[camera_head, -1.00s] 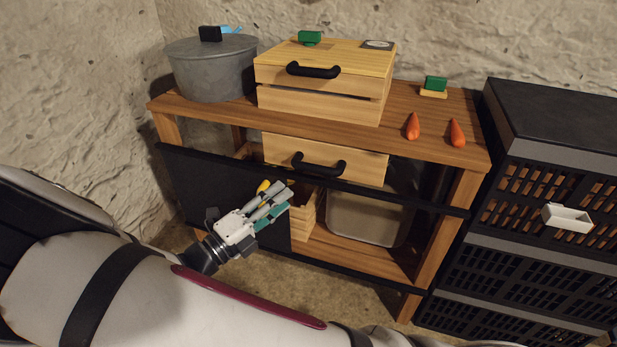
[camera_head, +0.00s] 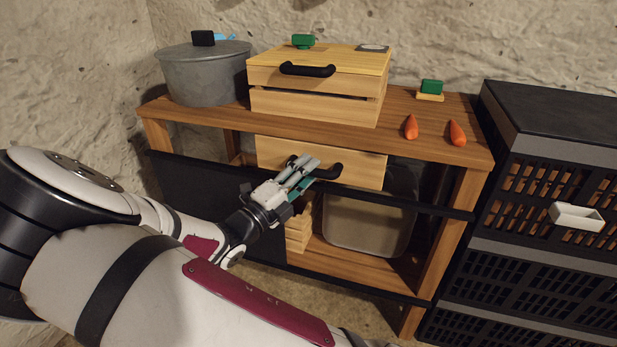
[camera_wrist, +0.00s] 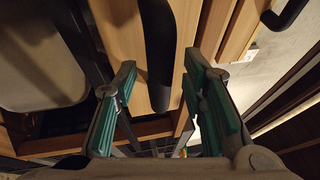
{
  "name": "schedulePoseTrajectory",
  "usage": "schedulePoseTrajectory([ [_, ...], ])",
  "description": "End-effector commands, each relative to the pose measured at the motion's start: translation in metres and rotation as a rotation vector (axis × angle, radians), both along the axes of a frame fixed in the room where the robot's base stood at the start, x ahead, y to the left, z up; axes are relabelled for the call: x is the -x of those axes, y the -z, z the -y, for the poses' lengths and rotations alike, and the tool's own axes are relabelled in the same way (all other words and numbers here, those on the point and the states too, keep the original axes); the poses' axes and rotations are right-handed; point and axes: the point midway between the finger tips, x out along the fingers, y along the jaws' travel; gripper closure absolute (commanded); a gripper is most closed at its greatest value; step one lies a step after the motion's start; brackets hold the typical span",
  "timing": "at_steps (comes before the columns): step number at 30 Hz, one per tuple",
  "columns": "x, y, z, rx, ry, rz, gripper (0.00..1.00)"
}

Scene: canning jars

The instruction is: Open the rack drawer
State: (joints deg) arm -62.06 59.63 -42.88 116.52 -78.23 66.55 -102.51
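The rack drawer (camera_head: 360,170) is a light wooden front under the rack's top, and it looks closed. Its black curved handle (camera_head: 335,171) is partly hidden by my gripper (camera_head: 308,172), which is in front of it. In the wrist view the drawer front (camera_wrist: 122,30) is close, with the handle (camera_wrist: 158,50) running between my gripper's green-padded fingers (camera_wrist: 160,68). The fingers are apart, with gaps on both sides of the handle. I cannot tell how deep the handle sits between them.
On the rack top (camera_head: 430,140) stand a grey pot (camera_head: 205,78), a wooden box (camera_head: 310,103) with a black handle, and two carrots (camera_head: 411,127). A grey bin (camera_head: 365,225) sits below the drawer. Black crates (camera_head: 530,255) stand on the right.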

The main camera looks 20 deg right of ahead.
Motion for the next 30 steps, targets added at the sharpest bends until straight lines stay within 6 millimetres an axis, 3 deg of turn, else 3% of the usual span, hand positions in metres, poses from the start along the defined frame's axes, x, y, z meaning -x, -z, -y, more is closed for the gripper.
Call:
schedulePoseTrajectory([
  [13,-0.0052,-0.0023,0.0088,0.000,0.000,0.000,0.62],
  [18,-0.0052,-0.0022,0.0086,0.000,0.000,0.000,1.00],
  [30,-0.0025,-0.0032,0.0064,-0.002,-0.001,-0.001,1.00],
])
